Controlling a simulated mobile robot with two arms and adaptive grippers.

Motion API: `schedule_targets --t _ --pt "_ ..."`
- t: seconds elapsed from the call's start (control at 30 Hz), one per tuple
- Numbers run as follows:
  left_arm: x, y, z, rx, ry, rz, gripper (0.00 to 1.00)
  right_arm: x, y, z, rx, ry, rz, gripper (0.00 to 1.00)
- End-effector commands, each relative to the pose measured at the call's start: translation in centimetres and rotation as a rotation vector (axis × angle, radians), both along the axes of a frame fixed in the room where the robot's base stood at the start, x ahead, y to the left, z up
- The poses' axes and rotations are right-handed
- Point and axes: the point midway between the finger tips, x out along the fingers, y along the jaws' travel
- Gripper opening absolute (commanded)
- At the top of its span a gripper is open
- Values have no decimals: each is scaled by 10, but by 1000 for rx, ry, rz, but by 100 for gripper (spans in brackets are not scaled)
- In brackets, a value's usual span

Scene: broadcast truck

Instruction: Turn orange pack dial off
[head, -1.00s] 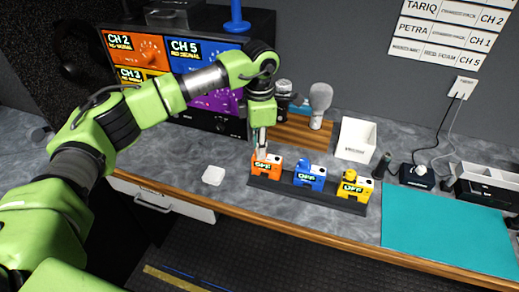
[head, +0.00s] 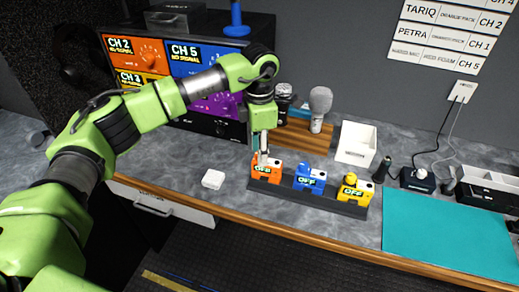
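The orange pack (head: 264,172) stands at the left end of a dark rack (head: 290,193) on the counter, with "OFF" on its front. A blue pack (head: 309,182) and a yellow pack (head: 355,192) stand beside it, both also reading "OFF". My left gripper (head: 263,158) points down at the top of the orange pack, its fingertips at the dial. The dial is hidden behind the fingers, and I cannot tell whether they are closed on it. My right gripper is out of view.
Microphones (head: 319,107) stand on a wooden block behind the packs. A white bin (head: 356,143) is at back right, and a small white item (head: 213,179) lies left of the rack. A teal mat (head: 448,232) covers the right of the counter. A receiver unit (head: 190,70) stands behind my arm.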

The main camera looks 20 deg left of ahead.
Motion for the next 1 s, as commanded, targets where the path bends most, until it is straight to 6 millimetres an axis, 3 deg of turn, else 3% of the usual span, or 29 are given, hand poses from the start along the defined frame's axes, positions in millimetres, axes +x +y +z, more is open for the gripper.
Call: schedule_targets --t 0.17,0.27,0.7,1.0 --pt "0 0 4 -1 -1 0 35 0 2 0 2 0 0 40" --pt "1 0 17 -1 -3 0 35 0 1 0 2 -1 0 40" --pt "0 0 103 -1 -3 0 35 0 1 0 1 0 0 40" --pt "0 0 120 0 0 0 35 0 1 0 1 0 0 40"
